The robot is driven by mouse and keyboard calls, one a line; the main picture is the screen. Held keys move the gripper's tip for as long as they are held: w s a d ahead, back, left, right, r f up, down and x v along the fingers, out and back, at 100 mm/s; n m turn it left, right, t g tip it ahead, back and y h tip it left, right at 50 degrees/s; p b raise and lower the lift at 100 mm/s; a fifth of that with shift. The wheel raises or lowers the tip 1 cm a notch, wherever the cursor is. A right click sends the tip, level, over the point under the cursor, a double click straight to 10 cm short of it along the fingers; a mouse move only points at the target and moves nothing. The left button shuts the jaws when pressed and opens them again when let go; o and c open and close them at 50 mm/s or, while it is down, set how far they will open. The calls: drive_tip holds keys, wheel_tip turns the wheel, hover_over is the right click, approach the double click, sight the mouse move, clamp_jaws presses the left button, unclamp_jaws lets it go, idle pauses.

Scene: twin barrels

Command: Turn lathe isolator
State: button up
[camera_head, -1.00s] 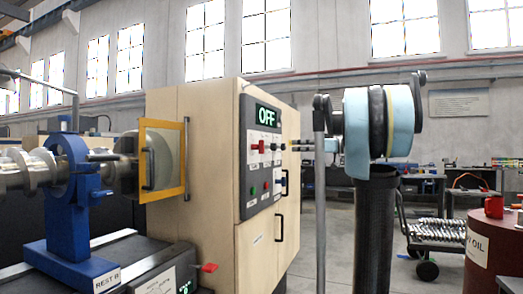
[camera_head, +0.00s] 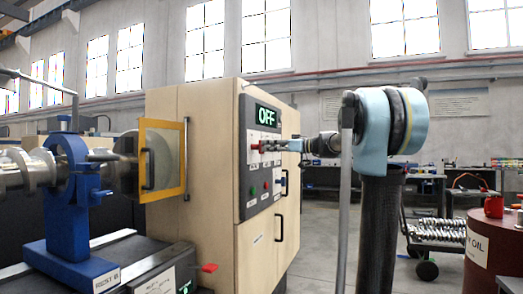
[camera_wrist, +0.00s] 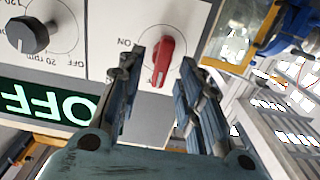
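My gripper (camera_wrist: 164,60) is open, with one finger on each side of the red handle. A gap shows on both sides, and the depth of the fingers over the handle is hard to judge. In the head view my gripper (camera_head: 276,146) reaches the panel from the right and covers part of the handle. The display (camera_head: 267,116) above reads OFF.
A dark speed knob (camera_wrist: 27,35) sits beside the isolator. Lower on the panel are red and green buttons. A yellow-framed guard (camera_head: 163,160) and the blue rest (camera_head: 66,190) stand left.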

sight(261, 146)
drive_tip(key=shift+x, duration=2.05)
clamp_jaws()
